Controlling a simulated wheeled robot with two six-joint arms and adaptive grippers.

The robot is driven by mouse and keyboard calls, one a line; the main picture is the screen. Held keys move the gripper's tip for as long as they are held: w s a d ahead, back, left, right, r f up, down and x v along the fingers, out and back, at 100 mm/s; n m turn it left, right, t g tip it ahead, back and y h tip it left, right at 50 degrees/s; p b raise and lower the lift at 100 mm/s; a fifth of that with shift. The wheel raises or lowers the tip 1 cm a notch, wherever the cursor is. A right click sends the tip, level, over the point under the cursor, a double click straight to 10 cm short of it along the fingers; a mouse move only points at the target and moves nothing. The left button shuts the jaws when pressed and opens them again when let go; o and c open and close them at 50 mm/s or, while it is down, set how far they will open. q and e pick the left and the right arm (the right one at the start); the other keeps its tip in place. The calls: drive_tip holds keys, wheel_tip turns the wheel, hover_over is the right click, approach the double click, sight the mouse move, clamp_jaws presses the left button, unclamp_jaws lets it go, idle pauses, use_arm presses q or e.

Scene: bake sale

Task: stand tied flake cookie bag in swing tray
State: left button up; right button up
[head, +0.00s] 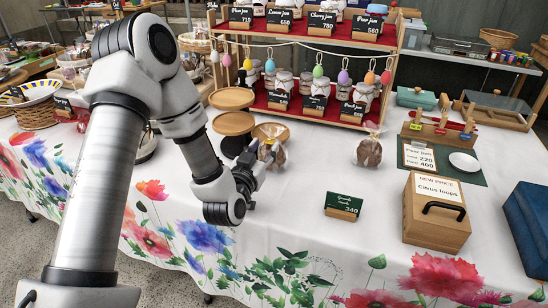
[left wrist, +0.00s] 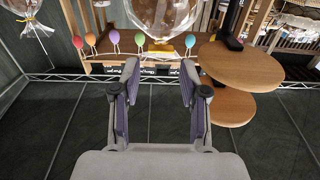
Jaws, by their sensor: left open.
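A clear tied bag of brown flake cookies (head: 279,157) stands beside my left gripper, at the foot of the tiered stand. My left gripper (head: 256,172) is open. In the left wrist view the bag (left wrist: 165,15) shows beyond and between the spread fingertips (left wrist: 158,72); I cannot tell if they touch it. A second brown bag (head: 369,152) stands alone to the right; a bag also shows at the upper left of the left wrist view (left wrist: 25,12). The swing tray is a stand of round wooden discs (head: 231,98), also in the left wrist view (left wrist: 245,66). My right gripper is out of view.
Behind is a red-lined jar shelf (head: 310,107) with hanging coloured eggs. A green label (head: 343,206) stands in the front middle. A wooden box (head: 436,213) and a price board (head: 432,158) are at right. White cloth between the bags is clear.

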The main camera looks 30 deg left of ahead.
sight(272, 137)
use_arm(q)
drive_tip(key=x, duration=0.6)
drive_tip(key=shift+w+f, duration=0.2)
drive_tip(key=shift+f, duration=0.05)
drive_tip(key=c, duration=0.6)
